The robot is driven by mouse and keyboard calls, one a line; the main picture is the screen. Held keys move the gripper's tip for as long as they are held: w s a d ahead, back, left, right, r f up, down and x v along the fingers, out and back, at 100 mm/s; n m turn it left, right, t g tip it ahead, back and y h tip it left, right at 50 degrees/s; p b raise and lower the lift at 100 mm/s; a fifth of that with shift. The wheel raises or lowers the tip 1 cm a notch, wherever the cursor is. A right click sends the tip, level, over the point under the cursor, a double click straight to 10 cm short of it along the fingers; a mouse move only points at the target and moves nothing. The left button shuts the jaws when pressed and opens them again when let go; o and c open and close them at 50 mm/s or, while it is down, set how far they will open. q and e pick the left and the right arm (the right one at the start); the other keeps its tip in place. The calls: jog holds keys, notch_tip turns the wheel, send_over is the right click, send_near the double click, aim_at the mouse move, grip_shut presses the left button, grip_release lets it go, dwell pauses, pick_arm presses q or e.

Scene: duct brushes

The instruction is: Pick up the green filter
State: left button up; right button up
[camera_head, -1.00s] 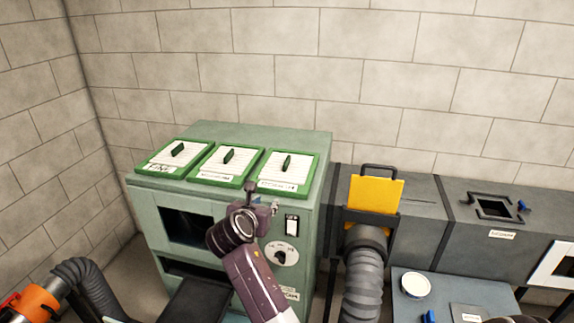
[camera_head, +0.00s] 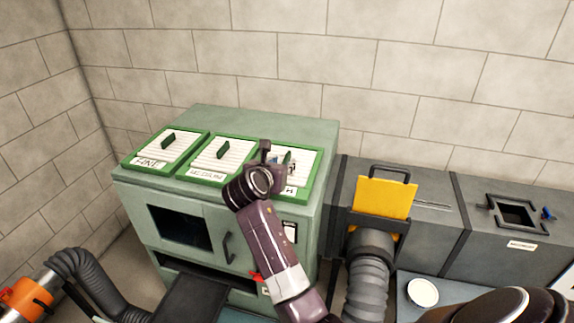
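Three green-framed filters with white pleated faces, dark green handles and labels lie in a row on top of the pale green cabinet (camera_head: 318,150). The left filter (camera_head: 182,151) and the middle filter (camera_head: 205,164) are uncovered. The right filter (camera_head: 308,165) is partly hidden by my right gripper (camera_head: 273,158), which is over its left side, close to its handle. I cannot tell whether the gripper touches the handle or how far its fingers are apart. All three filters lie flat. My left gripper is not in view.
Right of the cabinet runs a grey duct (camera_head: 435,225) with a yellow plate (camera_head: 386,197) standing in it and a square opening on top. A grey hose (camera_head: 368,285) hangs below. A round white lid (camera_head: 422,292) lies on a table. An orange-banded hose (camera_head: 30,296) is at lower left.

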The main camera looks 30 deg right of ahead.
aim_at(285, 159)
jog(key=shift+w+d+p, duration=0.35)
jog(key=shift+w+p, duration=0.15)
jog(key=shift+p, duration=0.05)
jog(key=p+x, duration=0.1)
jog(key=x, duration=0.2)
jog(key=shift+w+d+f, duration=0.15)
jog(key=shift+w+d, duration=0.05)
jog(key=shift+d, duration=0.05)
jog(key=shift+w+d+f, duration=0.1)
jog(key=shift+d+f, duration=0.05)
jog(key=shift+f, duration=0.05)
jog(key=shift+r, duration=0.1)
jog(key=c, duration=0.3)
grip_shut()
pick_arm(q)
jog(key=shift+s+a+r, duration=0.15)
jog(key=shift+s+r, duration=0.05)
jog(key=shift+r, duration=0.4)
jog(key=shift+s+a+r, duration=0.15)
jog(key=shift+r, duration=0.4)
